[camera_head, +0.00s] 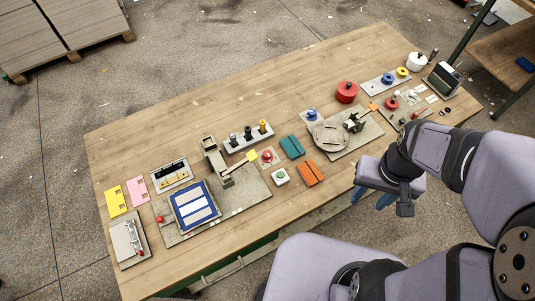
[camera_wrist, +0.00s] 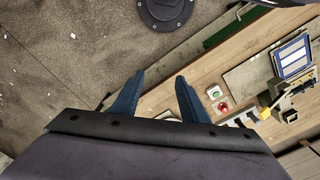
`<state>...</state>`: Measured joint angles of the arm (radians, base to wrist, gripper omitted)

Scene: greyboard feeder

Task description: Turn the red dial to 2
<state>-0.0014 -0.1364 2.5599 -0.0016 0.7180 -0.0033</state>
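Several red round parts show in the head view; which one is the dial I cannot tell for sure. A small red knob (camera_head: 392,103) sits on a grey plate at the table's right end. A larger red round piece (camera_head: 346,92) with a dark top stands left of it. A red button-like knob (camera_head: 267,156) is at mid-table; it also shows in the wrist view (camera_wrist: 223,107). No number marks are readable. My gripper (camera_head: 373,197) is beyond the table's front edge, away from all of these. In the wrist view (camera_wrist: 157,97) its blue fingers are apart and empty.
A round grey disc (camera_head: 331,136), orange blocks (camera_head: 311,173) and a green button (camera_head: 281,176) lie nearer my arm. The table's (camera_head: 150,130) back left is clear.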

